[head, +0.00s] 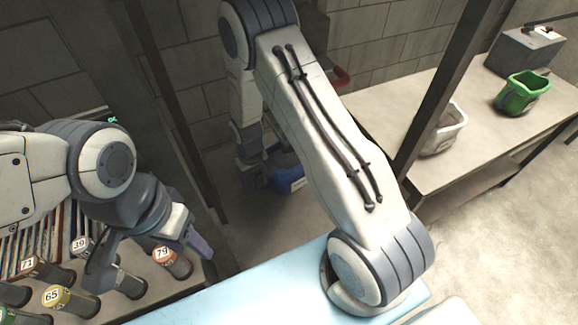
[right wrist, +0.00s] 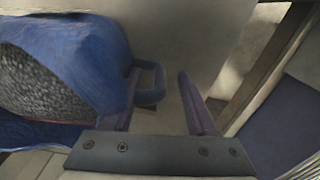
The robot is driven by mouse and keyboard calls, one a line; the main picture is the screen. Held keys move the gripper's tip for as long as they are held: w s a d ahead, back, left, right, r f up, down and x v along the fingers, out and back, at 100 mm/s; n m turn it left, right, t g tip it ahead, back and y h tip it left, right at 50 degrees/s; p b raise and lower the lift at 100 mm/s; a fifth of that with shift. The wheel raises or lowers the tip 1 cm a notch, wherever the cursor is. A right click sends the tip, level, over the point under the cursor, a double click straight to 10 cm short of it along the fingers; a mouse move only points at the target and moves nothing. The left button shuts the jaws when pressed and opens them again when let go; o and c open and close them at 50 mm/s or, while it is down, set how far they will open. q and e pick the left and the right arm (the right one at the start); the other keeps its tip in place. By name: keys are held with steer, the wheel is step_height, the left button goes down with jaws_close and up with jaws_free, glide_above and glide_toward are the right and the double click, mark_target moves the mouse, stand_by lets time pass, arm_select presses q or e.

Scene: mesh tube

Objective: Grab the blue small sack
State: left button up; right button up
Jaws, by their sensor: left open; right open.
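The blue small sack (head: 288,180) stands low on the floor by the wall in the head view, partly hidden behind my right arm. In the right wrist view the sack (right wrist: 90,55) fills the left side, with grey grainy contents and a blue loop handle (right wrist: 151,97) sticking out to the right. My right gripper (right wrist: 165,90) is open, and the loop shows between its fingers, close to the left one. I cannot tell whether they touch. In the head view my right gripper (head: 256,178) is beside the sack. My left gripper (head: 152,268) is open above numbered tubes.
Numbered capped tubes (head: 172,262) lie at lower left. A light blue surface (head: 230,295) is at the front. Dark posts (head: 440,90) stand near my right arm.

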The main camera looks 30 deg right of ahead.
steer(key=shift+c, duration=0.3)
jaws_close()
stand_by(1.2)
